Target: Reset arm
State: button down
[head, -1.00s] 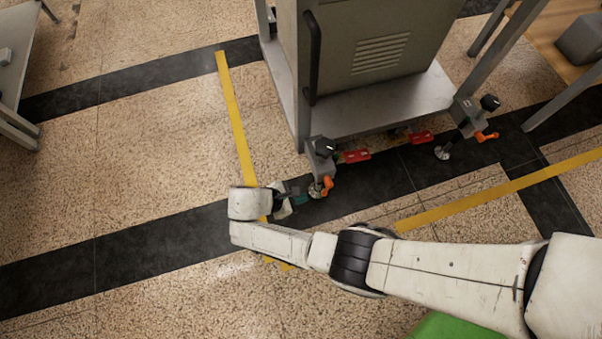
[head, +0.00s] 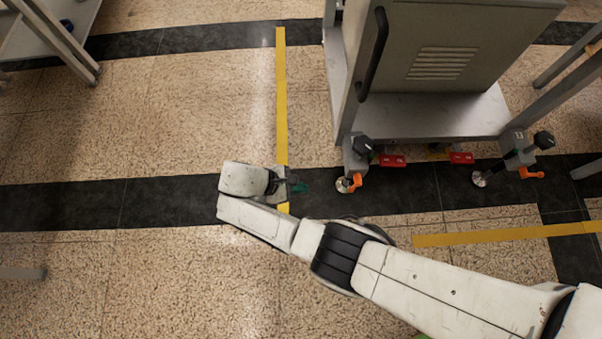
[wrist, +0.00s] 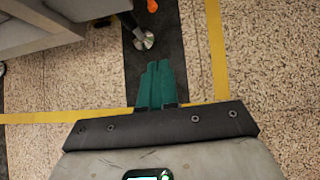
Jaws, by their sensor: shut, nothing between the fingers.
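My gripper (head: 299,187) is at the end of my white arm, above the dark floor strip in the head view. It points right, towards the cabinet's near left foot. In the wrist view its green fingers (wrist: 156,84) lie together with nothing between them. The fingers are apart from the foot and its orange lever.
A grey cabinet (head: 440,80) on a wheeled frame stands at the upper right. Its feet carry orange levers (head: 349,182) and red pedals (head: 393,160). Yellow tape (head: 281,100) crosses the floor. A table frame (head: 60,40) is at the upper left. Open floor lies left.

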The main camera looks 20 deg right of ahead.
dwell(0.3)
jog(key=s+d+m+y, duration=0.5)
jog(key=s+m, duration=0.1)
jog(key=s, duration=0.1)
jog(key=s+d+r+m+t+y, duration=0.3)
jog(key=s+d+r+m, duration=0.75)
jog(key=r, duration=0.45)
notch_tip(320, 180, up, 32)
jog(key=s+d+n+p, duration=0.1)
jog(key=p, duration=3)
jog(key=shift+d, duration=0.4)
jog(key=shift+s+f+n, duration=0.1)
jog(key=shift+f+n, duration=0.05)
jog(key=shift+n, duration=0.1)
